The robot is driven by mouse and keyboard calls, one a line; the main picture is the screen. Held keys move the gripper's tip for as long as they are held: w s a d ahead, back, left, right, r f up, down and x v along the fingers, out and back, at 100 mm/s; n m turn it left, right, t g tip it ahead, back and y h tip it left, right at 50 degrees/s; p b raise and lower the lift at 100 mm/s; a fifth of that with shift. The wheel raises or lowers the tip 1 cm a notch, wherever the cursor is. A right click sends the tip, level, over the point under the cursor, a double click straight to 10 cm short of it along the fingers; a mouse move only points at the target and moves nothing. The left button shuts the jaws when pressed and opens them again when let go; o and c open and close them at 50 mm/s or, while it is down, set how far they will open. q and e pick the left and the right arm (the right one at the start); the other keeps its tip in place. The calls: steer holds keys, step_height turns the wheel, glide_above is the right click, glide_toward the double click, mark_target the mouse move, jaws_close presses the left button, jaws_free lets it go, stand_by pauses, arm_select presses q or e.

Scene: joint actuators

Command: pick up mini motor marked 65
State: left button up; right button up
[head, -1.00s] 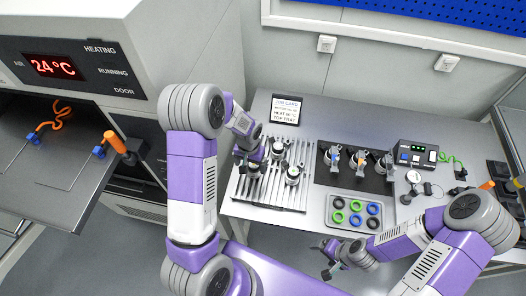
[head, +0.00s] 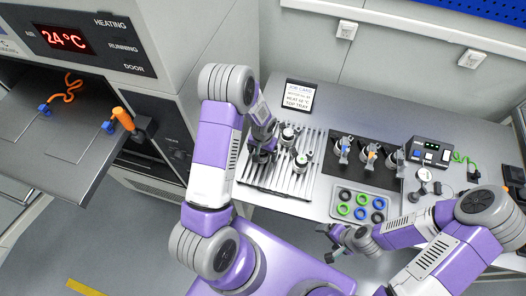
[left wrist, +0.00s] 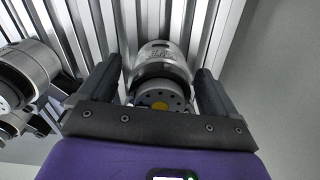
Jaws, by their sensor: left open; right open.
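Silver mini motors stand on a ribbed metal plate (head: 250,183): one at the back (head: 287,135), one at the front right (head: 300,160), and one under my left gripper (head: 262,157), mostly hidden in the head view. In the left wrist view this motor (left wrist: 162,62) lies between the two open black fingers, with a gap on each side. A small dark marking is on its casing, too blurred to read surely. Another motor (left wrist: 28,75) is at the left of the wrist view. My right gripper (head: 328,243) is open and empty, in front of the table.
A black mat holds several actuators (head: 371,155) right of the plate. A tray of green, blue and black rings (head: 345,197) is in front of it. A job card (head: 301,96) stands behind the plate. An oven with an open door (head: 75,140) is at the left.

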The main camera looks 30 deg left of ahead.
arm_select(q)
steer(key=shift+c, duration=0.4)
steer(key=c, duration=1.4)
